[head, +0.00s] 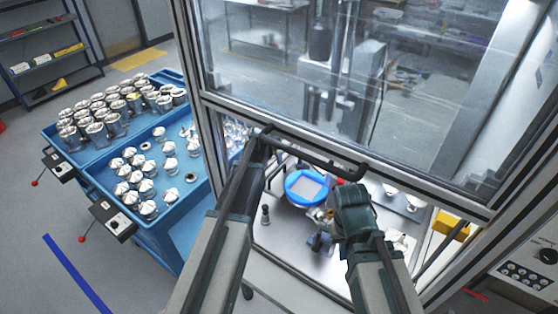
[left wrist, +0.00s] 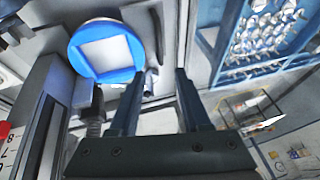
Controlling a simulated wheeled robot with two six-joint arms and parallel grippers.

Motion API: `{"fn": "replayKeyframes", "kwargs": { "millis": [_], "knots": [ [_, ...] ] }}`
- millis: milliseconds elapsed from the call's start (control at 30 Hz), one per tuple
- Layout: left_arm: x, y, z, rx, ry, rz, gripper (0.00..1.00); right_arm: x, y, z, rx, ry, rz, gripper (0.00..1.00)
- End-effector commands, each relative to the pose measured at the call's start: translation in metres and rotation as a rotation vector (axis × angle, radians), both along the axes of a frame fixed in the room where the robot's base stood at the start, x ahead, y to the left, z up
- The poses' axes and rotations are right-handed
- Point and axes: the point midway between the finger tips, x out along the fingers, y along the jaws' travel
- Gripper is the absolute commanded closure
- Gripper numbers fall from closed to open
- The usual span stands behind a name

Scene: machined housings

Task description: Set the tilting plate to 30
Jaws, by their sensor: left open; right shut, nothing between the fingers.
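The tilting plate appears to be the round blue disc with a white square face (head: 306,187) on the steel worktop inside the glazed enclosure. It also shows at upper left in the left wrist view (left wrist: 106,50). My left gripper (head: 263,138) is by the left end of the dark door handle (head: 318,155). In the left wrist view its fingers (left wrist: 158,85) are apart with nothing between them. My right gripper (head: 350,192) is shut and empty, just right of the plate in the picture. Its fingertips are mostly hidden. I cannot read the plate's angle.
A glazed sash (head: 340,80) stands above the handle. A blue cart (head: 165,222) with several metal parts is at left. Small metal parts lie on the worktop (head: 275,238), and a yellow block (head: 450,226) is at right.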

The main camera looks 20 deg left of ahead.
Motion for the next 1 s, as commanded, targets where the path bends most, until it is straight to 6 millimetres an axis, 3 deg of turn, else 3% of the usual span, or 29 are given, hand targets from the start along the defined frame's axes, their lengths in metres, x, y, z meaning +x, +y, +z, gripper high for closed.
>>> {"fn": "replayKeyframes", "kwargs": {
  "millis": [267, 467, 1000],
  "knots": [
    [0.002, 0.0, -0.005, 0.001, -0.001, 0.0, 0.53, 0.0, 0.0, -0.005, 0.0, 0.0, 0.001, 1.0],
    [0.008, 0.001, -0.02, 0.0, 0.0, 0.0, 0.53, 0.0, 0.0, -0.02, 0.0, 0.0, 0.008, 1.0],
    [0.041, 0.004, -0.093, 0.0, 0.0, 0.0, 0.53, 0.001, 0.0, -0.093, 0.0, -0.003, 0.009, 1.0]
  ]
}}
